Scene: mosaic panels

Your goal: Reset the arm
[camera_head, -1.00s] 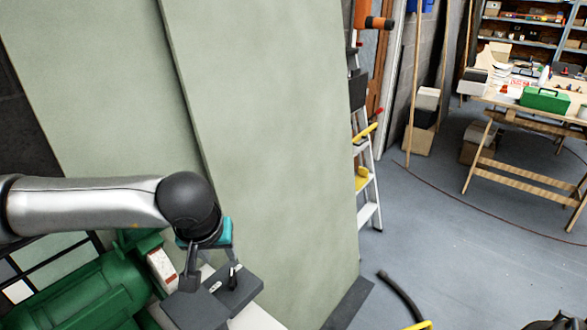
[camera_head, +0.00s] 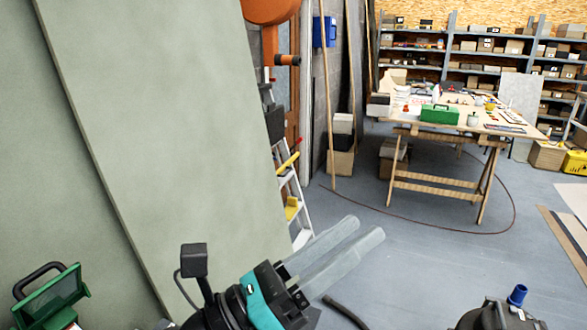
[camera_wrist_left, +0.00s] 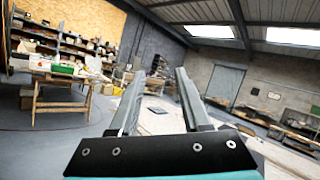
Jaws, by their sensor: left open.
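My left gripper (camera_head: 364,229) is in the lower middle of the head view, with two pale grey fingers parallel and apart. It points to the upper right, in front of the pale green panels (camera_head: 160,130), and holds nothing. Its teal and black body is below the fingers. In the left wrist view its fingers (camera_wrist_left: 159,72) stand apart with nothing between them. My right gripper does not show.
A workbench (camera_head: 490,124) with a green toolbox (camera_head: 439,114) stands at the back right. A stepladder (camera_head: 291,192) leans beside the panels. A dark object with a blue knob (camera_head: 517,296) is at lower right. Grey floor lies between.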

